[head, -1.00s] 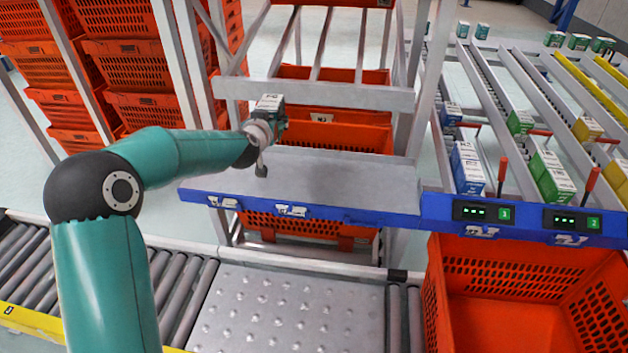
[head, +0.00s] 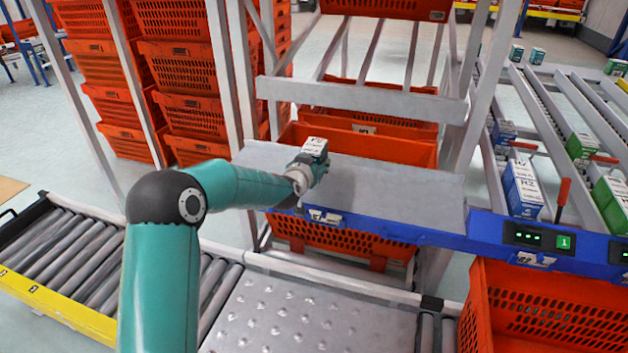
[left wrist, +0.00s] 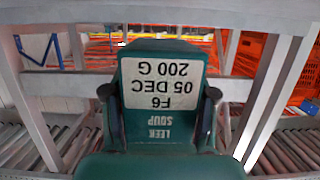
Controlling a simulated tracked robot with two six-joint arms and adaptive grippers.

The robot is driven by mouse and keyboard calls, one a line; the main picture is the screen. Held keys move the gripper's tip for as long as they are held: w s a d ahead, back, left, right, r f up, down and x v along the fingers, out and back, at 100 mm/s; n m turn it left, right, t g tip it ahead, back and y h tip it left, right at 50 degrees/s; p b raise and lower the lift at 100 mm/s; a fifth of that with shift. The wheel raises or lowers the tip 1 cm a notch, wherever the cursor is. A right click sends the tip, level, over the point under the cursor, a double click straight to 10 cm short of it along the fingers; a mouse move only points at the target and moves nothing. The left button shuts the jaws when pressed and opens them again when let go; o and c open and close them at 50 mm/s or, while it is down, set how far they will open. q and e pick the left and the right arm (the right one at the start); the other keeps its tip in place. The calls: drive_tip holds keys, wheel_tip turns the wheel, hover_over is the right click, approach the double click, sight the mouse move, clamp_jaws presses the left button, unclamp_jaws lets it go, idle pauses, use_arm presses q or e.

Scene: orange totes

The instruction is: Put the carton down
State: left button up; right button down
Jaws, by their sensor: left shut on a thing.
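The carton (head: 315,148) shows in the head view as a small box with a white label on top. In the left wrist view the carton (left wrist: 163,95) is dark green, with a white label and the words "LEEK SOUP", upside down. My left gripper (head: 308,170) is shut on it, with a finger on each side in the left wrist view. In the head view it is over the left part of the grey shelf (head: 400,195) with the blue front edge. I cannot tell whether the carton touches the shelf. My right gripper is not in view.
A grey crossbar (head: 360,98) runs behind and above the shelf. An orange tote (head: 385,148) stands behind it. A roller conveyor (head: 65,260) is at left. At right, lanes hold cartons such as a blue one (head: 522,188). The shelf's right part is clear.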

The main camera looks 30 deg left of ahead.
use_arm(q)
wheel_tip(320, 180, down, 4)
drive_tip(key=shift+f+b, duration=0.2)
drive_tip(key=shift+b, duration=0.1)
drive_tip(key=o, duration=1.5)
